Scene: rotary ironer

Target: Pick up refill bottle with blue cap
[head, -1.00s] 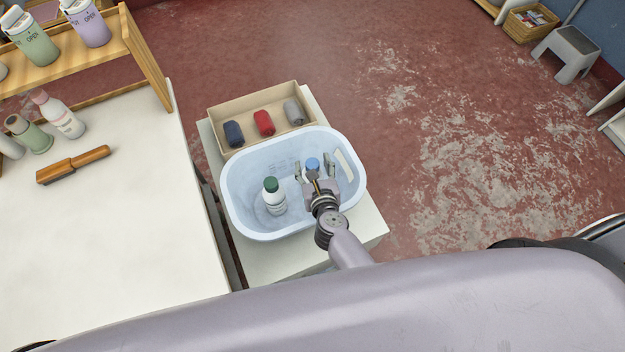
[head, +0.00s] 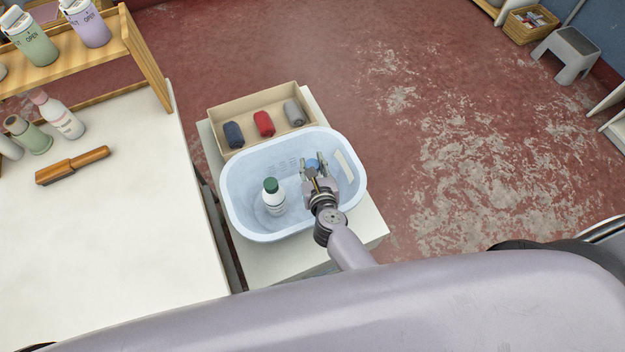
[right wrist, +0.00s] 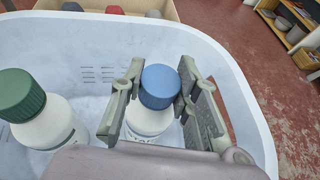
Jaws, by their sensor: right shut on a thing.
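The refill bottle with the blue cap (head: 312,164) stands in the light blue basket (head: 240,218), near its right end. The right wrist view shows its blue cap (right wrist: 160,86) and white body (right wrist: 149,119) between the two fingers. My right gripper (head: 314,166) reaches into the basket and is shut on this bottle. In the head view the gripper hides most of the bottle. A white bottle with a green cap (head: 273,203) stands to its left in the basket; it also shows in the right wrist view (right wrist: 50,130). My left gripper is not in view.
A tray (head: 213,112) with dark blue, red and grey rolls lies behind the basket on the white stand (head: 368,234). A white table (head: 120,220) at left holds several bottles and a wooden-handled brush (head: 72,165). Open floor lies to the right.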

